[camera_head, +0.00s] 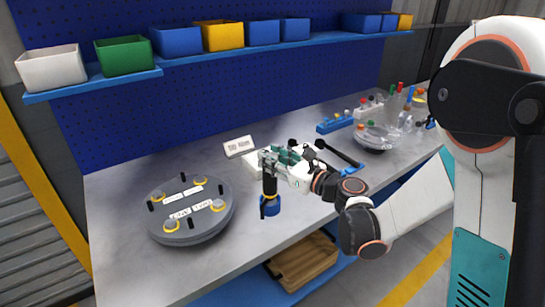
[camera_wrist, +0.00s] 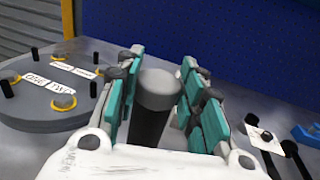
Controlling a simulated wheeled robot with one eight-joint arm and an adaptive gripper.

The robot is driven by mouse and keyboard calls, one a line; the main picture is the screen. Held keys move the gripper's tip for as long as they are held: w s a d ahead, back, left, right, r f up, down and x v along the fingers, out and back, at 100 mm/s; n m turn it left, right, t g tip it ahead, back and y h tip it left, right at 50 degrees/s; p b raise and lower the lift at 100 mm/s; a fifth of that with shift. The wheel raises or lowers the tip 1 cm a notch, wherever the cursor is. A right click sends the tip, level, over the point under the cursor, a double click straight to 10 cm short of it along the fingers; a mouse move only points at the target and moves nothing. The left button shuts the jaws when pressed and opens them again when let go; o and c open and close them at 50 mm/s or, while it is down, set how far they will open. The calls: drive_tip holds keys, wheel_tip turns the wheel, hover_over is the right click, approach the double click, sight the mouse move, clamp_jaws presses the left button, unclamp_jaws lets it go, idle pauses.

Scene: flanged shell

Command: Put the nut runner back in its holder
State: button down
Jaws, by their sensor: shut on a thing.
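The nut runner (camera_head: 269,186) is a dark upright cylinder left of the middle of the bench in the head view. In the wrist view its grey round top (camera_wrist: 158,88) and black body stand between my teal finger pads. My gripper (camera_head: 272,160) is shut on its upper part, reaching in from the right. A short blue cylindrical piece (camera_head: 270,206) is at the runner's lower end, at bench level. I cannot tell whether this is the holder or part of the tool, nor whether the runner is seated. My gripper (camera_wrist: 155,85) hides part of the runner's body.
A round grey flanged shell (camera_head: 185,232) with pegs, yellow rings and labels lies to the left. A white sign (camera_head: 239,147) stands behind. A black-handled tool (camera_head: 338,153), a blue rack (camera_head: 335,124) and a clear bowl (camera_head: 375,140) are to the right. Bins line the shelf (camera_head: 200,58).

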drive_tip(key=shift+f, duration=0.25)
drive_tip(key=c, duration=1)
unclamp_jaws()
drive_tip(key=v, duration=1.2)
